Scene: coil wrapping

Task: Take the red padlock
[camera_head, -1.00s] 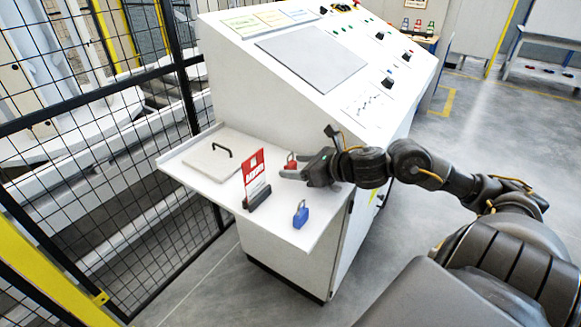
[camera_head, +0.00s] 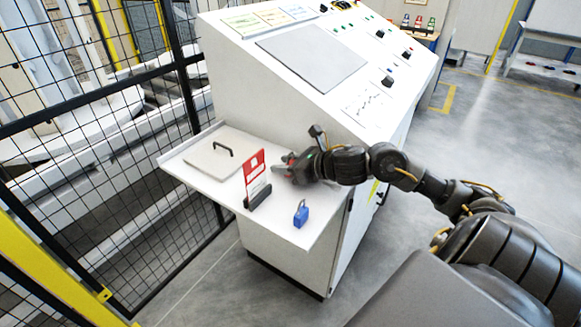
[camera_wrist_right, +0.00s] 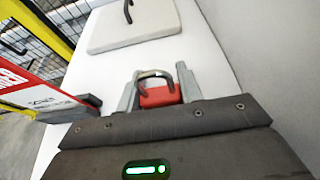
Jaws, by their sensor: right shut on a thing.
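The red padlock (camera_wrist_right: 158,96) sits between the two fingers of my right gripper (camera_wrist_right: 158,88) in the right wrist view, its grey shackle pointing away toward the grey lid. My right gripper is shut on it, over the white shelf. In the head view the right gripper (camera_head: 281,168) is at the back right of the shelf, beside the console, and mostly hides the padlock. I cannot tell whether the padlock touches the shelf. My left gripper is not in view.
A blue padlock (camera_head: 301,214) and a red-and-white sign (camera_head: 254,169) in a dark stand are on the shelf (camera_head: 226,189). A grey lid (camera_head: 211,160) with a black handle lies at the back left. The white console (camera_head: 285,85) rises behind.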

